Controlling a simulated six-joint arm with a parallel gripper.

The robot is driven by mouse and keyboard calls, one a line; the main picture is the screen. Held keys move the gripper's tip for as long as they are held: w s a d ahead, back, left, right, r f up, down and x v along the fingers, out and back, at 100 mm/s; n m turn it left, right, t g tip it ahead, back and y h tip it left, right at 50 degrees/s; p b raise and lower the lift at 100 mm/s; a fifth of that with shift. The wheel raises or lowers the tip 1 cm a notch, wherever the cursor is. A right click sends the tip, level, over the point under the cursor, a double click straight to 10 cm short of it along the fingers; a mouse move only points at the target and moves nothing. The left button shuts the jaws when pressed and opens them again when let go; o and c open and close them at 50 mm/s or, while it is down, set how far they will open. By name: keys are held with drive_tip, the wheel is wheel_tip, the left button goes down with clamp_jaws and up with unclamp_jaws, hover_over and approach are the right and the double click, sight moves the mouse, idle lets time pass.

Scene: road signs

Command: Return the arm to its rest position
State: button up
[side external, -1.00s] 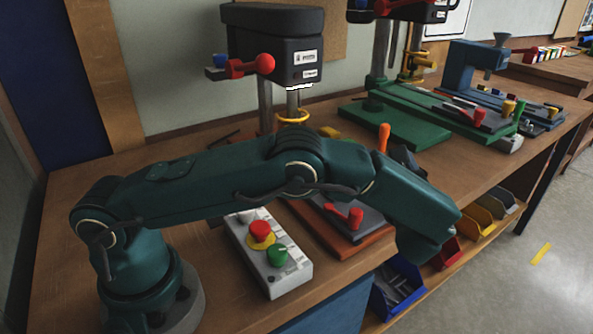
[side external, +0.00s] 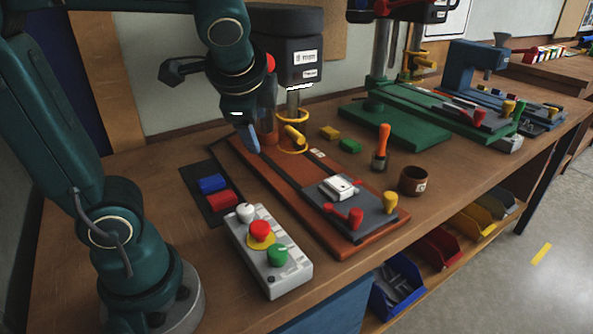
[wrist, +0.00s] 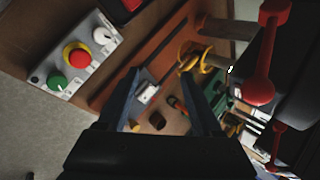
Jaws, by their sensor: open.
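My gripper (side external: 250,139) hangs in the air in front of the near drill press, over the rear left part of its orange base, fingers pointing down. In the wrist view my gripper (wrist: 163,98) is open, its two blue-grey fingers well apart with nothing held between them. My green arm is raised and folded upright at the left of the side view. Its upper part runs out of the top of that picture.
The near drill press (side external: 290,50) stands close behind my gripper. A control box (side external: 268,262) with red, green and white knobs lies in front. A vise (side external: 350,205) holds a white plate (side external: 339,187). A brown cup (side external: 414,180) and an orange-handled brush (side external: 382,148) stand right.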

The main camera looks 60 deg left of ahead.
drive_tip(key=s+d+f+n+t+h, duration=0.1)
drive_tip(key=s+d+f+n+h, duration=0.4)
drive_tip(key=d+n, duration=0.3)
drive_tip(key=shift+s+d+h, duration=0.7)
drive_tip(key=shift+s+d, duration=0.05)
drive_tip(key=shift+d, duration=0.3)
drive_tip(key=shift+c, duration=0.4)
